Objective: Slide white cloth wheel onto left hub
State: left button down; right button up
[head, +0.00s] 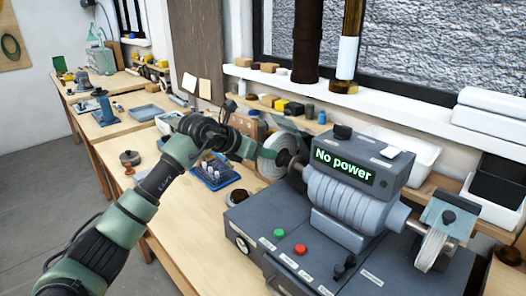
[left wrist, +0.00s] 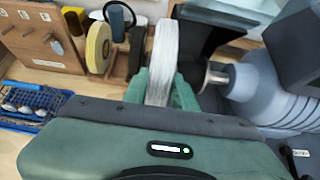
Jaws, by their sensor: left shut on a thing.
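The white cloth wheel (head: 273,160) is a pale disc standing upright at the left end of the grey polishing machine (head: 345,200). My left gripper (head: 250,148) is shut on it; in the left wrist view its green fingers (left wrist: 163,92) sit on either side of the white wheel (left wrist: 164,45). The left hub (head: 298,170) sticks out from the machine's left side, close beside the wheel. In the left wrist view the hub's metal end (left wrist: 215,78) is just right of the wheel. I cannot tell whether the hub enters the wheel's centre. My right gripper is not in view.
The machine's display reads "No power". Another wheel (head: 430,248) sits on its right end under a guard. A blue tray (head: 214,174) with small parts lies on the bench below my arm. A wooden rack with a yellow wheel (left wrist: 98,48) stands behind the gripper.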

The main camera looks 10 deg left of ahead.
pick_arm(q)
jog(key=shift+s+d, duration=0.2)
jog(key=shift+d, duration=0.15)
jog(key=shift+s+d, duration=0.1)
jog(key=shift+s+d, duration=0.25)
jog(key=shift+d, duration=0.1)
jog(key=shift+d, duration=0.1)
dwell(0.4)
jog(key=shift+s+d, duration=0.35)
jog(key=shift+d, duration=0.1)
jog(key=shift+d, duration=0.1)
jog(key=shift+s+d+b, duration=0.3)
jog(key=shift+d, duration=0.05)
jog(key=shift+s+d, duration=0.25)
jog(key=shift+d, duration=0.2)
dwell(1.2)
jog(key=c, duration=1.1)
grip_release()
jog(key=shift+s, duration=0.1)
